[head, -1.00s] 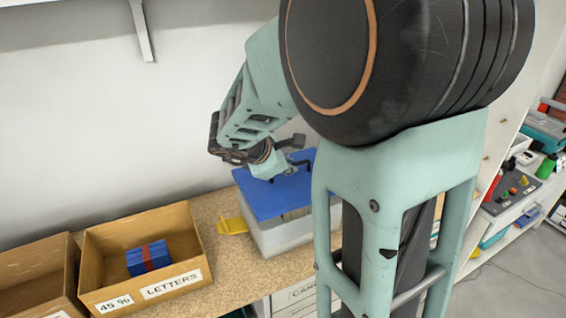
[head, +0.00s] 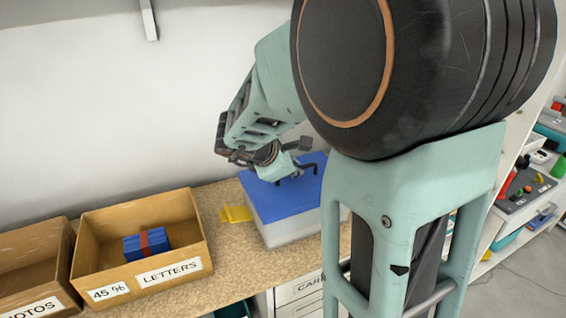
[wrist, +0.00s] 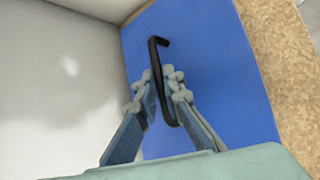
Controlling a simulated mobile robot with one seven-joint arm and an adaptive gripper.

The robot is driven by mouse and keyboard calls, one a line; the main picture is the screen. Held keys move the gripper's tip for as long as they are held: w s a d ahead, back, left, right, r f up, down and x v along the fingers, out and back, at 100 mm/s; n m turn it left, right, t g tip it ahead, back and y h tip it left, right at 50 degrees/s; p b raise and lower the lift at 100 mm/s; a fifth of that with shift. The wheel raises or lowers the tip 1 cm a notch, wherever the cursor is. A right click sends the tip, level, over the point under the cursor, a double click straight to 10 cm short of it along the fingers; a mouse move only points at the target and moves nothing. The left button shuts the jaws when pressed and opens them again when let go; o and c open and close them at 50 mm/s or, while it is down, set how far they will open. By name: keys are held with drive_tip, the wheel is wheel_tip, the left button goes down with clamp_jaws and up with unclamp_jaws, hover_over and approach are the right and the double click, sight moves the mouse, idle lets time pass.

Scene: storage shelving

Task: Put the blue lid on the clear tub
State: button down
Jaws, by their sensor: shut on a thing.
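The blue lid (head: 283,203) lies over the top of the clear tub (head: 293,232) on the bench, looking level along the edge I can see. The lid's far right part is hidden behind my arm. My gripper (head: 302,170) is above the lid, shut on its black handle (wrist: 157,54). In the wrist view the two fingers (wrist: 163,88) close around the handle's bar, and the lid (wrist: 215,75) fills the middle. Whether the lid's rim is fully seated all round cannot be told.
An open box marked LETTERS (head: 205,240) holds a blue bundle with a red band (head: 147,244). Another box (head: 30,262) stands left of it. A yellow piece (head: 236,213) lies beside the tub. The wall is close behind. Shelving with tools (head: 525,185) is at right.

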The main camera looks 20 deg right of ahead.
drive_tip(key=shift+f, duration=0.3)
drive_tip(key=c, duration=2)
unclamp_jaws()
wheel_tip(320, 180, up, 10)
